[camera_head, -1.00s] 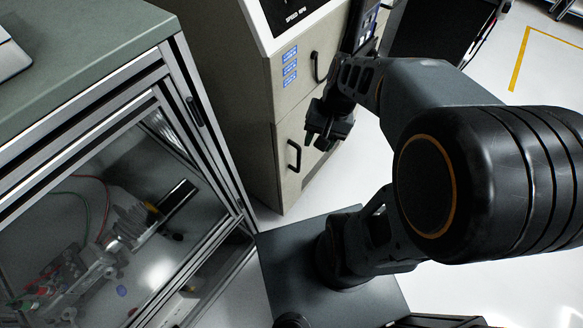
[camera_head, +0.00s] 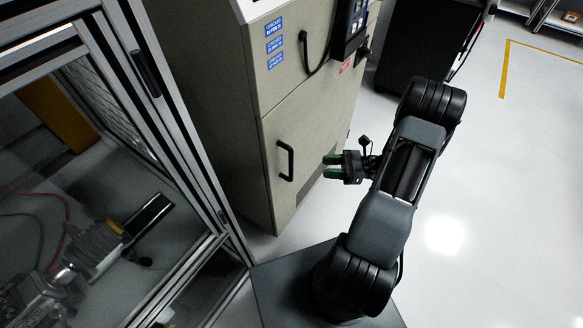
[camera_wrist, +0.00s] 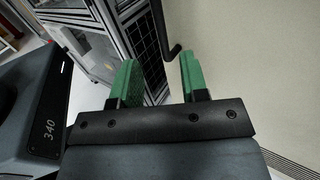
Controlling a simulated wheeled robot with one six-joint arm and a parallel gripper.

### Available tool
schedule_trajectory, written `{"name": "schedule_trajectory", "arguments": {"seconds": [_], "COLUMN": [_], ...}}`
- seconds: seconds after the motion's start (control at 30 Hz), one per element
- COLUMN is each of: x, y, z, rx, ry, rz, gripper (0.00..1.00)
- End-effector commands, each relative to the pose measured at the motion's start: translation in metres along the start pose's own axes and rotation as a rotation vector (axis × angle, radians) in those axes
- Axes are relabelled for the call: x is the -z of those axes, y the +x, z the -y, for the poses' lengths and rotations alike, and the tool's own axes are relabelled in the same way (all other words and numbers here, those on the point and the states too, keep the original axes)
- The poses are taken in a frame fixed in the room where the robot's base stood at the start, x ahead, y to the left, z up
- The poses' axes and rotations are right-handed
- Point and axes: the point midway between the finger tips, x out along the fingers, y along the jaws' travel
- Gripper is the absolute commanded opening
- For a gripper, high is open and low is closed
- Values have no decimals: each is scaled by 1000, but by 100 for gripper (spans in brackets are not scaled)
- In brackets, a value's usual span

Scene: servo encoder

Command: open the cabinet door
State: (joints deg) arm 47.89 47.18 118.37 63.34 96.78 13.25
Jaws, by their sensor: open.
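The beige cabinet's lower door (camera_head: 310,140) is shut in the head view, with a black bar handle (camera_head: 285,160) near its left edge. My gripper (camera_head: 328,167) is open and empty, with green fingers pointing left toward the handle. In the head view a gap shows between the fingertips and the handle. In the wrist view, my gripper's green fingers (camera_wrist: 160,78) are spread apart. The black handle (camera_wrist: 172,52) shows between and beyond them, its lower end bent. The beige door surface (camera_wrist: 250,70) fills the right side there.
A metal-framed glass enclosure (camera_head: 165,125) stands close on the left of the cabinet. An upper door with a curved black handle (camera_head: 318,62) is above. Glossy white floor (camera_head: 470,200) lies open on the right. A dark cabinet (camera_head: 425,45) stands behind.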

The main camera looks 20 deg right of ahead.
Motion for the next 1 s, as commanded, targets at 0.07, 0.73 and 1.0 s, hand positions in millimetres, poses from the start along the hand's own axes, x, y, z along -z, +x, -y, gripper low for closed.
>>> {"name": "schedule_trajectory", "arguments": {"seconds": [0.07, 0.73, 1.0], "x": [0, 0, 0], "y": [16, 114, 118], "z": [-1, -1, -1], "rx": [-6, -4, -3], "ry": [1, -2, -2], "rz": [0, -3, -3], "gripper": [41, 41, 41]}}
